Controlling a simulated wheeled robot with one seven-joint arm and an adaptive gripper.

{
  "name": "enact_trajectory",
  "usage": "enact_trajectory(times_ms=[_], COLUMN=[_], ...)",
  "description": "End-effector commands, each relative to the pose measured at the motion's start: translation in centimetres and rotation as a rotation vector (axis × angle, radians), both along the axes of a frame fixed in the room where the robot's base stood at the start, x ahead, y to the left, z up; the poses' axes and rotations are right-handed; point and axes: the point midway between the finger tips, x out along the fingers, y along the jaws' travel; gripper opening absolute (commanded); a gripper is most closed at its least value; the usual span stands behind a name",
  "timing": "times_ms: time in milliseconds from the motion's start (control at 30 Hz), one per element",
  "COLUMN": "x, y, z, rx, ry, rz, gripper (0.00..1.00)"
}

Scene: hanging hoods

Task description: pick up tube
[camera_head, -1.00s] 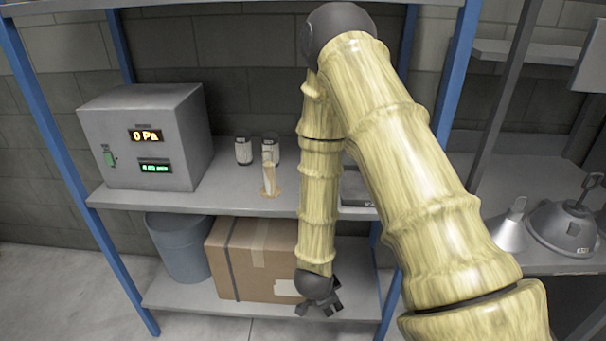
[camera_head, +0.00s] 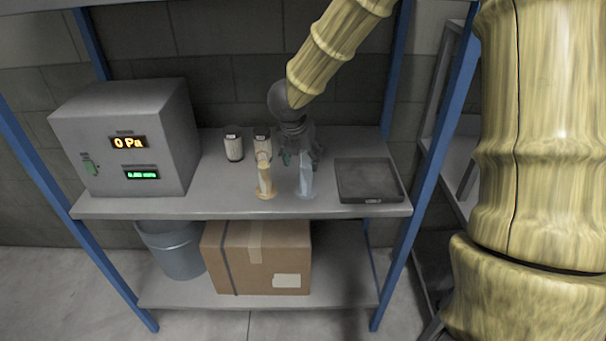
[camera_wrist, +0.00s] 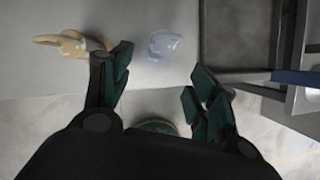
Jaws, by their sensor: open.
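A pale-blue translucent tube (camera_head: 306,183) stands upright on the front part of the middle shelf. A tan tube (camera_head: 265,181) stands to its left on a round foot. My gripper (camera_head: 302,160) points down right by the top of the blue tube, its fingers spread and partly covering it. In the wrist view, my gripper (camera_wrist: 159,72) is open with nothing between the fingers. The blue tube (camera_wrist: 164,45) shows beyond the gap between the fingertips, and the tan tube (camera_wrist: 76,44) lies beyond the left finger. Whether any finger touches the blue tube I cannot tell.
A black tray (camera_head: 369,181) sits right of the tubes. A cardboard box (camera_head: 257,257) and a bucket (camera_head: 175,248) are on the lower shelf. Blue posts flank the shelf.

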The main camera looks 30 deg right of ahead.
Motion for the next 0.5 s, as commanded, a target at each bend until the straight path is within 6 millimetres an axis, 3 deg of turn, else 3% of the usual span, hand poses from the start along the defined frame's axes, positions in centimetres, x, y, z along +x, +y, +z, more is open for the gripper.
enact_trajectory(times_ms=[500], x=[1.6], y=[-1.1], z=[-4.5], rx=[0.006], ry=[-0.004], rz=[-0.008], gripper=[0.59])
